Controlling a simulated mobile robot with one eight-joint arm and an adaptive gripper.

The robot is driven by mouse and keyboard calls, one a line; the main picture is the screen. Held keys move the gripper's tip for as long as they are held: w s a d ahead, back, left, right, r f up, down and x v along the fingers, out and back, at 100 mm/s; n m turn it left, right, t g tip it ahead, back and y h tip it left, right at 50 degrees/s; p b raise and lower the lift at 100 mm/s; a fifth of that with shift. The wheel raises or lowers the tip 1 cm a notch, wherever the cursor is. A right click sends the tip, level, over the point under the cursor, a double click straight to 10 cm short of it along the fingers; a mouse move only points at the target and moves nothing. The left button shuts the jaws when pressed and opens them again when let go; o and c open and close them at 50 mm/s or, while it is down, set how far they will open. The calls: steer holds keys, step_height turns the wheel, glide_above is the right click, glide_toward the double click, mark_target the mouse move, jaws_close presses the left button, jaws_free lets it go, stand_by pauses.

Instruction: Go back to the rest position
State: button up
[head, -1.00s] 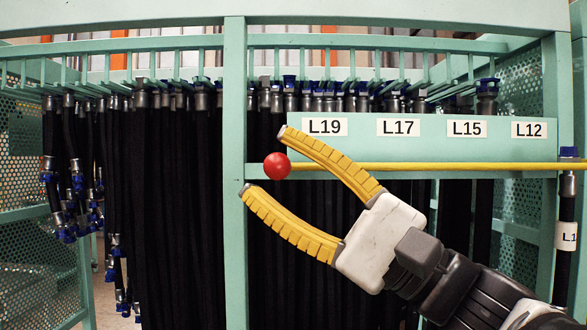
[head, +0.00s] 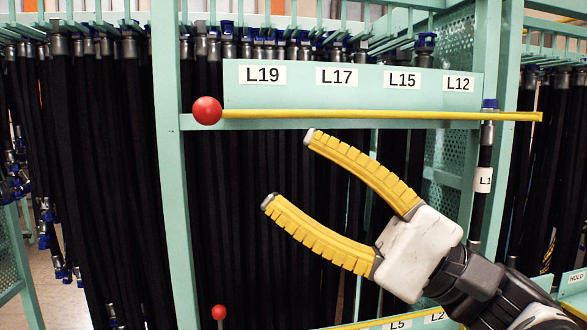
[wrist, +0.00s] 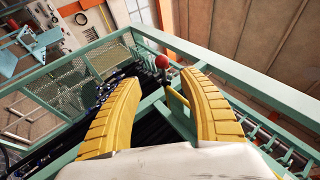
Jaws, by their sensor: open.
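My gripper (head: 288,168) has two yellow ribbed fingers spread apart with nothing between them. In the head view it is in front of the hose rack, below the labelled plate (head: 350,95). In the wrist view the fingers (wrist: 160,95) also stand apart, and a red ball (wrist: 162,61) shows beyond the gap between them. In the head view the red ball (head: 207,110) sits at the left end of a yellow bar (head: 380,115), up and left of my gripper and apart from it in the picture.
Black hoses (head: 110,180) hang in rows in the green frame (head: 170,170). One hose with a label (head: 483,180) hangs at the right, near my arm. A second red ball (head: 219,312) and a lower labelled rail (head: 400,322) show at the bottom.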

step_height(320, 180, down, 38)
steer(key=n+h+b, duration=0.1)
steer(key=h+b, duration=1)
steer(key=h, duration=0.1)
steer(key=w+d+f+n+t+h+b, duration=0.1)
steer(key=d+f+h+b, duration=0.8)
steer(key=d+f, duration=1.1)
step_height(320, 180, down, 3)
steer(key=n+t+h, duration=0.1)
steer(key=n+h, duration=0.1)
steer(key=shift+w+f+n+t+h, duration=0.2)
steer(key=shift+n+t+h, duration=0.1)
steer(key=shift+n+h, duration=0.1)
